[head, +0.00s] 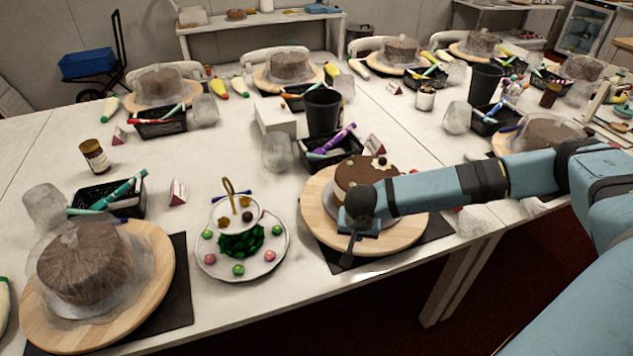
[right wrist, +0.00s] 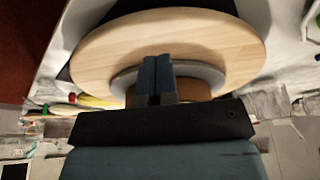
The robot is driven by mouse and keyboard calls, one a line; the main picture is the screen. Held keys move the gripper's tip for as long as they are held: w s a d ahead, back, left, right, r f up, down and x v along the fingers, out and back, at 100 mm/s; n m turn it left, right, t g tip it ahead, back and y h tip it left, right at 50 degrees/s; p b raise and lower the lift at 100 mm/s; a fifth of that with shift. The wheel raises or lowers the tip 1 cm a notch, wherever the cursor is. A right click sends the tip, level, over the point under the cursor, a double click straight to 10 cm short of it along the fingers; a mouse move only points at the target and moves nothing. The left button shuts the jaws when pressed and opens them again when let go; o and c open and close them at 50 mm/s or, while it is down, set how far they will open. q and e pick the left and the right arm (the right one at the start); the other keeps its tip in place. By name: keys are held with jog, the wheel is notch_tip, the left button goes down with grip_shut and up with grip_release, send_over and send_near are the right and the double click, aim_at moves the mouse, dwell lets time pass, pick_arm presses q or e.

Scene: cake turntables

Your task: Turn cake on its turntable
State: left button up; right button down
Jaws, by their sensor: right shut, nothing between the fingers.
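A brown cake (head: 366,172) with pale decorations sits on a round wooden turntable (head: 318,213) near the table's front edge. My right arm reaches in from the right, and its wrist covers part of the cake and board. My right gripper (head: 352,243) points down at the turntable's front side. In the right wrist view the right gripper (right wrist: 158,62) is shut with empty fingers, over or against the wooden board (right wrist: 222,42); I cannot tell whether it touches. A grey disc and a bit of brown show behind the fingers. My left gripper is not in view.
A tiered plate (head: 278,262) with colourful sweets stands just left of the turntable. A wrapped cake on another turntable (head: 160,283) is at the front left. A black basket (head: 318,160) of tubes and a black cup (head: 322,112) stand behind.

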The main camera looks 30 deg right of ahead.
notch_tip(320, 180, up, 6)
jog(key=p, duration=0.3)
jog(key=shift+p, duration=0.3)
jog(key=shift+f, duration=0.1)
